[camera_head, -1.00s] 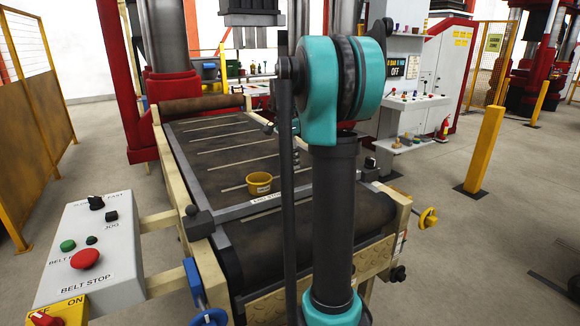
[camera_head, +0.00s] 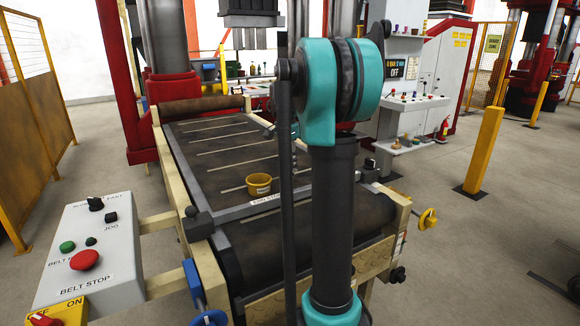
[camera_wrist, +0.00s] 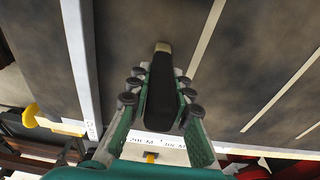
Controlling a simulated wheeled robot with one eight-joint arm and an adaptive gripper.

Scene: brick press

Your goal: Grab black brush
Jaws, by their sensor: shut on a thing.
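In the wrist view my gripper (camera_wrist: 160,105) is shut on a long dark object, the black brush (camera_wrist: 161,85). The brush has a pale tip at its far end and lies lengthwise between the two green fingers with their dark round joints. The dark belt of the conveyor is behind it; I cannot tell whether the brush still touches the belt. In the head view my arm covers the middle of the picture, and the gripper and brush are hidden.
A belt control box (camera_head: 92,252) stands at the left. A yellow post (camera_head: 484,150) stands on the right floor.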

